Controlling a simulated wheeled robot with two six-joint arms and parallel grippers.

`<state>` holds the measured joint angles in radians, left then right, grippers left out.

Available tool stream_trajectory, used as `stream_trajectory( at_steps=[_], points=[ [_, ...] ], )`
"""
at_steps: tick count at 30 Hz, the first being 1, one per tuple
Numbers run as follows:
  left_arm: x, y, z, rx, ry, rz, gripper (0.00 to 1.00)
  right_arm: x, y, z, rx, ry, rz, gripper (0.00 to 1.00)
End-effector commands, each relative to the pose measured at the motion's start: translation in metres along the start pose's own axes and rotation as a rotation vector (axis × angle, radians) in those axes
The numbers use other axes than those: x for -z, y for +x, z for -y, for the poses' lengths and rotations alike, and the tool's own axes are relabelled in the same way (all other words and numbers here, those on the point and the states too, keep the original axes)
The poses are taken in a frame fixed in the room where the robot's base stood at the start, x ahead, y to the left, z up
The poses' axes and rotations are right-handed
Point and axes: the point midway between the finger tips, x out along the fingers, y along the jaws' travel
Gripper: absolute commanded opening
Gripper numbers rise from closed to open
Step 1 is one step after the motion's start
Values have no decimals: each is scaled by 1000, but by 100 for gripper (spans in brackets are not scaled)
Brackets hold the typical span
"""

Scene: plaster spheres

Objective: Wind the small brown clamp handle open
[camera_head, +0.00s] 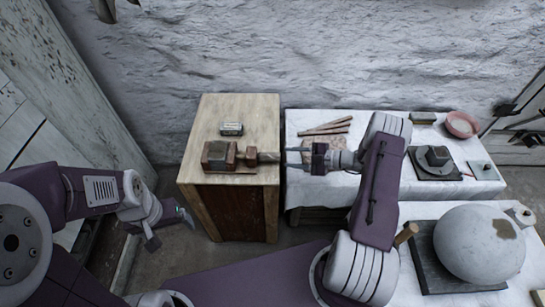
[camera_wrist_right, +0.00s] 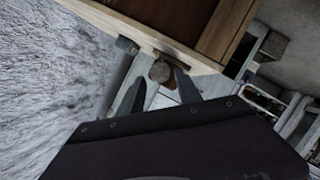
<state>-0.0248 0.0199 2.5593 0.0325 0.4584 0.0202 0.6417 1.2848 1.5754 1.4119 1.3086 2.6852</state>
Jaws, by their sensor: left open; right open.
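The clamp (camera_head: 219,155) is a brown block-like device lying on top of a wooden cabinet. Its small brown handle (camera_head: 268,157) sticks out to the right, over the cabinet's right edge. In the right wrist view a round grey-brown end (camera_wrist_right: 160,71), which looks like the handle's end, shows at the fingertips. My right gripper (camera_head: 288,158) is open, pointing left at the handle, with its fingertips just right of it. In the wrist view the open right gripper (camera_wrist_right: 158,84) has a finger on each side below the round end; contact cannot be told. My left gripper (camera_head: 171,229) is open and empty, low at the left.
The wooden cabinet (camera_head: 230,108) also bears a small dark box (camera_head: 231,129). A large plaster sphere (camera_head: 478,244) stands at the front right.

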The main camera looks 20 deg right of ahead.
Motion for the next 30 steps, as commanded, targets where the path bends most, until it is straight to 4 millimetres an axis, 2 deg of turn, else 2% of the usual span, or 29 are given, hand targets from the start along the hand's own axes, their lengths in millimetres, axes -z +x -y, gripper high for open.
stream_trajectory(
  at_steps=[3, 9, 13, 20, 24, 30],
  points=[
    [0, -1, 0, 0, 0, 0, 84, 2, 27, 1, 4, 0, -5, 41],
    [0, -1, 0, 0, 0, 0, 84, 1, 60, 1, 2, 0, -3, 41],
    [0, -1, 0, 0, 0, 0, 84, 1, 68, 0, 1, 0, -2, 41],
    [0, -1, 0, 0, 0, 0, 84, 1, 69, 0, 0, 0, -1, 41],
    [0, -1, 0, 0, 0, 0, 84, 1, 69, 0, 0, 0, -1, 2],
    [0, 0, 0, 0, 0, 0, 84, 0, 69, 1, -2, -6, -1, 0]
  ],
)
